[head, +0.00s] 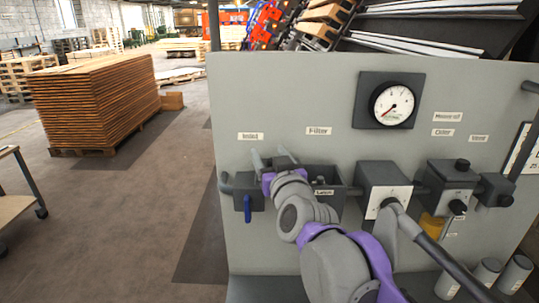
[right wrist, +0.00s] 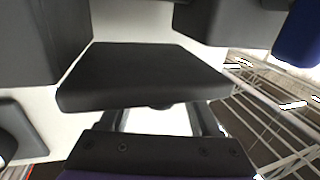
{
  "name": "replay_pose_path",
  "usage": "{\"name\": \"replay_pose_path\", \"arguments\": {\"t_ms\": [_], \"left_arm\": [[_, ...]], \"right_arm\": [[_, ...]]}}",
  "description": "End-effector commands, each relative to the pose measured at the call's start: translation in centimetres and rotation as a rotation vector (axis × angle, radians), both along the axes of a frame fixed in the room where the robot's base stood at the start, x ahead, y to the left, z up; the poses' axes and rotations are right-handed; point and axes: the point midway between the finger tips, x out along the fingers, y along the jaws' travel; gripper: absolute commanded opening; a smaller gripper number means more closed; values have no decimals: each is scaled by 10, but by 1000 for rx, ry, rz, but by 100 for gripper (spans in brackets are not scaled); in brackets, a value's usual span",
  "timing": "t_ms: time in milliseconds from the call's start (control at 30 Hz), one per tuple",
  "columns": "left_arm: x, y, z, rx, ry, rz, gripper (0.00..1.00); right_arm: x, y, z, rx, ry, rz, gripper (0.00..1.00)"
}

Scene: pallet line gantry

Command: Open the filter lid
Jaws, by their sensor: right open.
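The filter unit (head: 336,172) is a dark box on the grey panel, below the "Filter" label, with a "Latch" label on its front. My right arm covers part of it. My right gripper (head: 272,156) is open at the left part of the box, with its fingertips up near the panel. In the right wrist view a flat dark slab (right wrist: 140,75), perhaps the lid, lies just beyond the gripper (right wrist: 160,120) and across its fingers. I cannot tell whether they touch it or how far the lid stands open. My left gripper is not in view.
A blue lever (head: 247,210) hangs left of the filter box. A gauge (head: 392,103) sits above right. A white-faced box (head: 372,200) and a knobbed box (head: 455,172) stand to the right. A stack of boards (head: 95,100) stands on the open floor at left.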

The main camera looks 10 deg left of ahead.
Motion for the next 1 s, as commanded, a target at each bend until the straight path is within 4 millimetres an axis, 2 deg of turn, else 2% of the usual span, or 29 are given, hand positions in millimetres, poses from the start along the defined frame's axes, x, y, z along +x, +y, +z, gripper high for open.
{"name": "replay_pose_path", "arguments": {"t_ms": [167,400,600,800,1000], "left_arm": [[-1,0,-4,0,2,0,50],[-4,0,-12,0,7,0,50],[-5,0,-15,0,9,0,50],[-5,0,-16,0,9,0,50],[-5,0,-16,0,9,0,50]], "right_arm": [[-16,-8,-1,1,0,0,64],[-58,-28,-1,2,1,1,64],[-85,-42,-1,0,0,1,64],[-96,-48,0,1,0,0,64],[-96,-48,0,0,0,0,64]]}}
